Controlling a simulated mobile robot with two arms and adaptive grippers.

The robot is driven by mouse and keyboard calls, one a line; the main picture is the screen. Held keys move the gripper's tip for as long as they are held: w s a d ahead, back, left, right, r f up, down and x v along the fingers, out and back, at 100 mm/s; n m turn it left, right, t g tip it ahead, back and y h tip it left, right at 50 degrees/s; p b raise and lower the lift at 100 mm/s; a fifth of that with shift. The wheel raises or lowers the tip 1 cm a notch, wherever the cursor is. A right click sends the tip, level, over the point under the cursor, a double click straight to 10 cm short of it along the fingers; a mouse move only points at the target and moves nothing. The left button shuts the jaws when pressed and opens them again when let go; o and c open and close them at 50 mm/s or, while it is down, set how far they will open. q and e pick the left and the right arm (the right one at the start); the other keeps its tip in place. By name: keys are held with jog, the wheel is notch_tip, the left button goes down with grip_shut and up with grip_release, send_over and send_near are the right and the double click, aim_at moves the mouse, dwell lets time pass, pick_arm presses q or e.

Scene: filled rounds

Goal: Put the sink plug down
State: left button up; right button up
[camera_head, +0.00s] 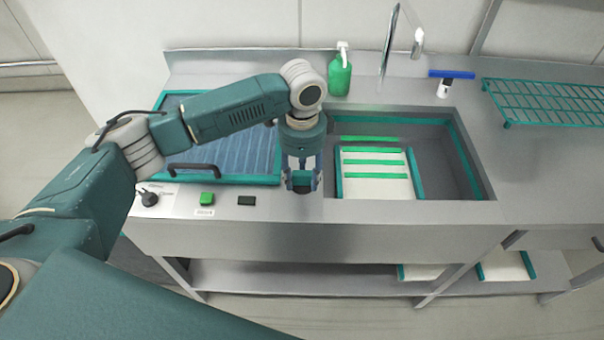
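My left gripper (302,180) points down over the counter strip just left of the sink basin's front left corner. A small dark round piece, seemingly the sink plug (302,189), sits between its fingertips. The fingers are close against it on both sides. I cannot tell whether its underside touches the counter. The steel sink (440,140) is to the right of the gripper, and its drain is not visible. My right gripper is not in view.
A white and green crate (338,175) stands in the sink. A blue ribbed panel with a handle (225,179) lies left. A green soap bottle (340,78) and tap (389,45) stand behind.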

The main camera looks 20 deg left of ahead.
aim_at(302, 175)
pick_arm(q)
jog(key=shift+r, duration=0.25)
notch_tip(302, 175, up, 12)
jog(key=b, duration=0.2)
jog(key=shift+b, duration=0.4)
jog(key=shift+f, duration=0.15)
